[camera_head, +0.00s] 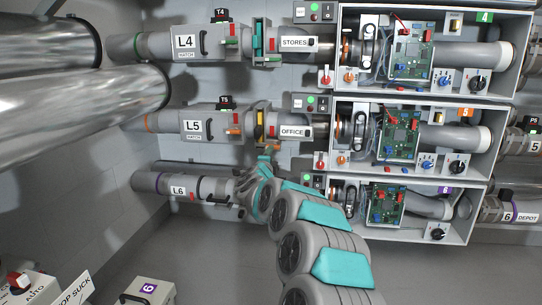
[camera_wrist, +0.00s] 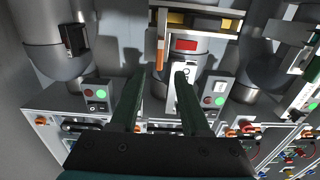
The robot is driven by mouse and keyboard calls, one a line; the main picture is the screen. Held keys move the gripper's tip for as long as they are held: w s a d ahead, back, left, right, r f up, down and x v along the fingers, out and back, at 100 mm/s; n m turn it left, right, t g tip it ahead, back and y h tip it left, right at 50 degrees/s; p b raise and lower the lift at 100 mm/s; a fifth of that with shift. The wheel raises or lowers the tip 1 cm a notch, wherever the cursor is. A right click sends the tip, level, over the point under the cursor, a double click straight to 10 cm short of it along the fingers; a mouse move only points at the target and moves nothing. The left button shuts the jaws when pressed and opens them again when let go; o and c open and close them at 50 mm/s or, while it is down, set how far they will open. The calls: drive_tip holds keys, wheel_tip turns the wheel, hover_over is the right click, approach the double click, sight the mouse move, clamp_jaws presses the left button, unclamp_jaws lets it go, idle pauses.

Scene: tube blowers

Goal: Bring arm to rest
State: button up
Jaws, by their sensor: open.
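I cannot tell whether the fingers touch anything.
Open cabinets with circuit boards (camera_head: 397,136) and knobs stand at the right. The L4 (camera_head: 184,42) and L5 (camera_head: 196,126) tubes run along the wall above L6. Large metal pipes (camera_head: 80,105) fill the upper left. A box marked 6 (camera_head: 148,290) is low at left. Floor shows beside my arm.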

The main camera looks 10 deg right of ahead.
drive_tip(key=shift+s, duration=0.15)
drive_tip(key=s+a+r+n+g+y, duration=0.2)
drive_tip(key=s+a+r+n+y, duration=0.1)
drive_tip(key=s+a+n+y, duration=0.65)
drive_tip(key=s+a+f+n+g+y, duration=0.1)
drive_tip(key=s+a+f+n+g, duration=0.15)
drive_tip(key=s, duration=0.45)
drive_tip(key=s+a+f+n+g+y, duration=0.1)
drive_tip(key=s+a+n+g, duration=0.25)
drive_tip(key=s, duration=0.35)
drive_tip(key=s+d+f+n+g+h, duration=0.2)
drive_tip(key=s+d+f+g, duration=0.3)
drive_tip(key=s, duration=1.1)
drive_tip(key=s+d+f+n+g+h, duration=0.2)
drive_tip(key=s+d+f, duration=0.35)
drive_tip(key=s, duration=1.05)
drive_tip(key=s+d+f+n+g+h, duration=0.2)
drive_tip(key=s+d+f+g, duration=0.35)
drive_tip(key=s, duration=1.05)
wheel_tip(320, 180, up, 14)
drive_tip(key=d+t+p, duration=0.1)
drive_tip(key=p, duration=1.1)
drive_tip(key=shift+w+d, duration=0.25)
drive_tip(key=shift+w, duration=0.2)
drive_tip(key=shift+t, duration=0.25)
